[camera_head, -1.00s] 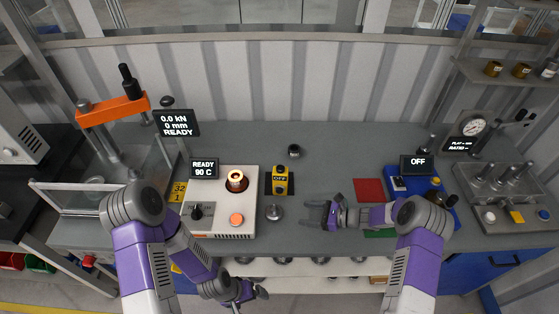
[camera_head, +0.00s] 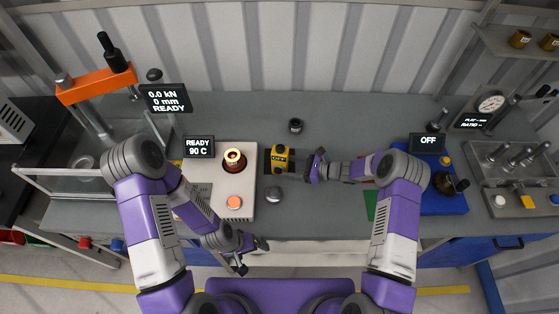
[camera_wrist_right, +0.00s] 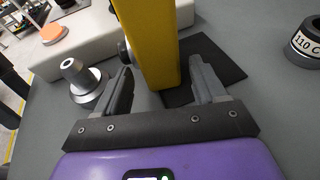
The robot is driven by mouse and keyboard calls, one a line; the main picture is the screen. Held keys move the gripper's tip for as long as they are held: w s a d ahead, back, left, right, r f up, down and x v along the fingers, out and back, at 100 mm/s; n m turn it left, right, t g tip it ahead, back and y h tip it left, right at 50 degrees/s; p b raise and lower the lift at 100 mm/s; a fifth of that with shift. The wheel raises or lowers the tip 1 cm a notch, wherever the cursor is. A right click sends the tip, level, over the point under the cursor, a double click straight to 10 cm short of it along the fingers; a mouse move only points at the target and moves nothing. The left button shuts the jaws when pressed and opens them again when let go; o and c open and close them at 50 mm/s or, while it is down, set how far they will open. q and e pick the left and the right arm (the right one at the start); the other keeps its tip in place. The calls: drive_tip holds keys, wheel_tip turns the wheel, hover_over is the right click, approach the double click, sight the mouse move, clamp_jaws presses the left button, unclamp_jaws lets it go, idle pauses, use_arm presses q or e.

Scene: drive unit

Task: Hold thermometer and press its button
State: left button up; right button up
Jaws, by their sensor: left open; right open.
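My left gripper (camera_head: 254,255) is open and empty, low in front of the bench edge.
The white heater (camera_head: 215,175) reads READY 90 C, with a glowing round well. A metal knob-shaped piece (camera_head: 273,194) stands in front of the thermometer; a dark cylinder (camera_head: 295,126) stands behind, labelled 110 C in the wrist view.

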sight(284, 167)
drive_tip(key=shift+b+x, duration=0.8)
drive_tip(key=shift+x, duration=0.4)
drive_tip(key=shift+w+a+f+b, duration=0.25)
drive_tip(key=shift+a+b, duration=0.15)
drive_tip(key=shift+a, duration=0.25)
use_arm(q)
wheel_tip(284, 167, down, 3)
drive_tip(key=shift+r, duration=0.15)
use_arm(e)
drive_tip(key=c, duration=0.5)
use_arm(q)
clamp_jaws()
use_arm(e)
drive_tip(key=shift+c, duration=0.2)
drive_tip(key=shift+s+f, duration=0.1)
idle(1.5)
